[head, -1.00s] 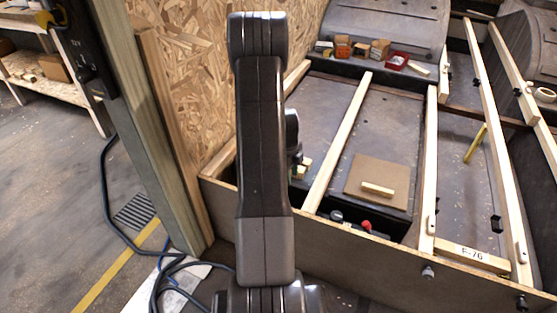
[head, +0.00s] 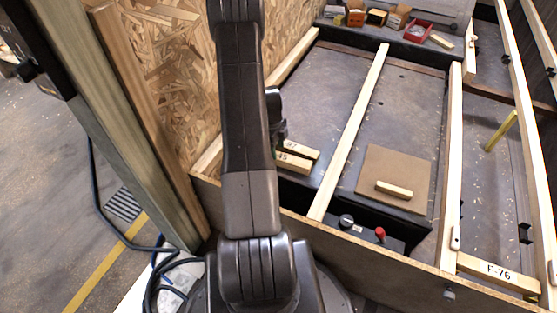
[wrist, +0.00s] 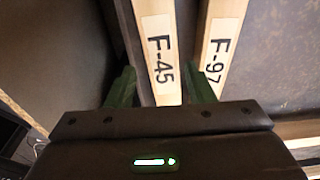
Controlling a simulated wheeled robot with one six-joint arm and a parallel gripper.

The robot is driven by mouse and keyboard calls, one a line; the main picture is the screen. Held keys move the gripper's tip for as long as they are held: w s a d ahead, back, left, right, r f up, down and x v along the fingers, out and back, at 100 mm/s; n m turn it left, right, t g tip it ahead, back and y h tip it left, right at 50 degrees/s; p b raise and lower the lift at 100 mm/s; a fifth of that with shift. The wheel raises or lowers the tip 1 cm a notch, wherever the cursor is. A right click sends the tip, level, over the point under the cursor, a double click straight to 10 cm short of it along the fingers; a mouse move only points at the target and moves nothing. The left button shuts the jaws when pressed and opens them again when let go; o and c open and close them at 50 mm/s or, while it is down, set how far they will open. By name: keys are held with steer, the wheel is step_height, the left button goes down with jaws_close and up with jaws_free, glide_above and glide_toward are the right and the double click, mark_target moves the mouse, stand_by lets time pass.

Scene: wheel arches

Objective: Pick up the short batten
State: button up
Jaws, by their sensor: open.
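A short plain batten (head: 394,189) lies on a brown square board (head: 373,163) inside the dark bay, in the head view. Two other battens, partly hidden by my arm, lie to its left. In the wrist view they show as a batten marked F-45 (wrist: 157,50) and one marked F-97 (wrist: 222,40), side by side with a gap. My gripper (wrist: 161,85) is open, its green fingers spread on either side of the F-45 batten's near end. I cannot tell how far above it they are. In the head view my gripper is mostly hidden behind my arm.
A long pale rail (head: 350,130) crosses the bay between the marked battens and the brown board. A front panel (head: 400,262) edges the bay, with a batten marked F-76 (head: 497,272) at right. A chipboard wall (head: 175,80) and post (head: 125,135) stand left.

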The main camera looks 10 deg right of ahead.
mark_target(278, 155)
steer(key=f, duration=0.1)
steer(key=f+b, duration=0.1)
steer(key=f, duration=0.3)
steer(key=shift+d+f+b, duration=0.1)
steer(key=shift+d+b, duration=0.2)
steer(key=shift+b, duration=0.05)
steer(key=shift+c, duration=0.2)
steer(key=c, duration=0.8)
